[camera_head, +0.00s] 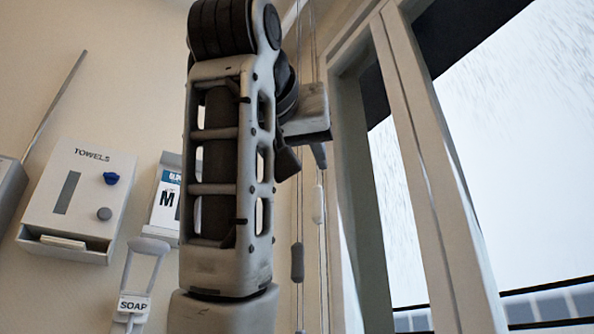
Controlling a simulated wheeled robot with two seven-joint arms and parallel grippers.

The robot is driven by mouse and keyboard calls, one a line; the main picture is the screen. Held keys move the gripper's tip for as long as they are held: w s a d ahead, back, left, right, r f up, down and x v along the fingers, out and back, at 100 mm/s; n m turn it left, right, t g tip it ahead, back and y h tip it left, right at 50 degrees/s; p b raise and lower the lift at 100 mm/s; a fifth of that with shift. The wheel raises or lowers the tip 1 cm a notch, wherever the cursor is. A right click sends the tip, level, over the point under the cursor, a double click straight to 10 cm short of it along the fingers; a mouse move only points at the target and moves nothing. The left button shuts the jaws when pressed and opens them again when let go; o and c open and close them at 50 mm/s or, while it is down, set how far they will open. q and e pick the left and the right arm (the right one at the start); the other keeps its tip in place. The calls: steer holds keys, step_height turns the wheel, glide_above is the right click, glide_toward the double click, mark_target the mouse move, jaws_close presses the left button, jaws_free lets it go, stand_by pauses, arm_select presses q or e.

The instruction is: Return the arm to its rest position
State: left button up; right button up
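One of my arms rises from the bottom edge, a little left of the middle, up to a dark joint at the top. It looks like my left arm, but I cannot be sure. Behind its right side a grey block with a dark, finger-like part shows, which may be my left gripper (292,162). The arm link covers much of it, and I cannot tell whether it is open or holds anything. No second arm or gripper is in view.
A white towel dispenser (90,170) hangs on the wall at left, beside a soap holder (135,285) and a sign (166,205) partly behind my arm. Hanging cords (319,205) are right of the arm. A window frame (425,170) stands at right.

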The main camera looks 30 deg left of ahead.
steer(key=shift+w+r, duration=0.15)
steer(key=shift+r, duration=0.1)
stand_by(0.3)
